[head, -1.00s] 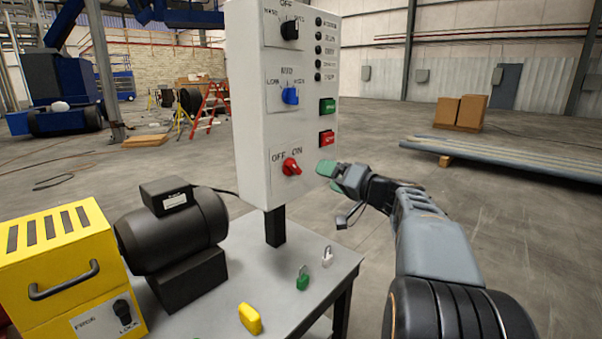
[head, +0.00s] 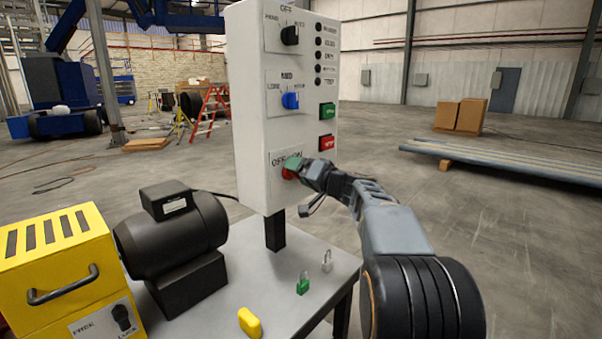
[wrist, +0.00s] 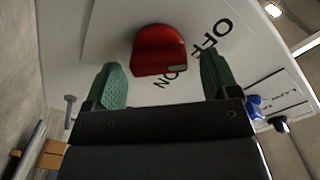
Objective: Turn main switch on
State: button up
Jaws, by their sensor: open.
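The main switch is a red rotary knob (head: 287,173) low on the white control panel (head: 252,120), under an OFF/ON label. In the head view my gripper (head: 296,168) is at the knob and partly covers it and the label. In the wrist view the red knob (wrist: 160,50) lies ahead of and between the two green fingertips of my gripper (wrist: 164,82). The fingers are apart, with a gap on each side of the knob. I cannot tell from the head view whether a finger touches the knob.
Above are a blue selector (head: 290,100), a black selector (head: 290,36), a green button (head: 327,110) and a red button (head: 327,142). Below, the table (head: 215,315) holds a motor (head: 175,235), padlocks (head: 303,283) and a yellow item (head: 249,322).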

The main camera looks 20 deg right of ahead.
jog(key=shift+c, duration=0.2)
jog(key=c, duration=0.9)
jog(key=shift+m, duration=0.3)
jog(key=shift+f+m+p, duration=0.15)
jog(key=shift+m+p, duration=0.35)
jog(key=shift+m, duration=2.35)
jog(key=shift+f+m+p, duration=0.15)
jog(key=shift+m+p, duration=0.35)
jog(key=shift+m, duration=2.3)
jog(key=shift+f+m+p, duration=0.15)
jog(key=shift+m+p, duration=0.35)
jog(key=shift+m, duration=2.35)
jog(key=shift+f+m, duration=0.1)
jog(key=shift+m, duration=0.2)
